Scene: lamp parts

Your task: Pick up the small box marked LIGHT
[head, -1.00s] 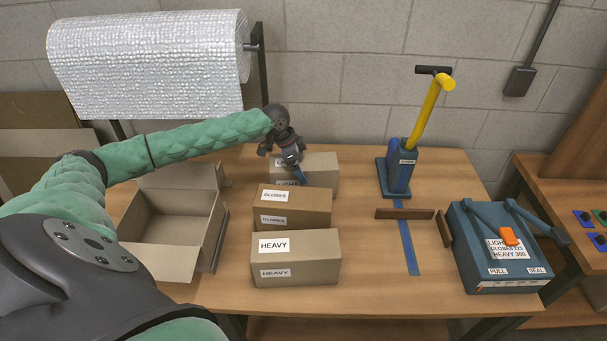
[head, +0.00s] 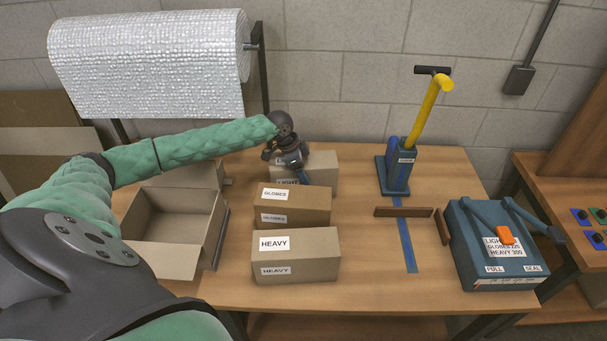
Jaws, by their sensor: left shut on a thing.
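The small cardboard box marked LIGHT (head: 322,172) stands on the table at the back of a row of three boxes. My left gripper (head: 303,177) reaches down over it from the left and is shut on it. The gripper and wrist cover part of the box's top and front label. The box shows no clear gap to the table, though the GLOBES box in front hides its lower edge. My right gripper is not in view.
The GLOBES box (head: 305,207) and HEAVY box (head: 310,258) stand in front. An open carton (head: 150,262) is at the left. A blue device with a yellow handle (head: 428,110) and a blue sealer box (head: 480,270) are at the right. Bubble wrap (head: 150,65) hangs behind.

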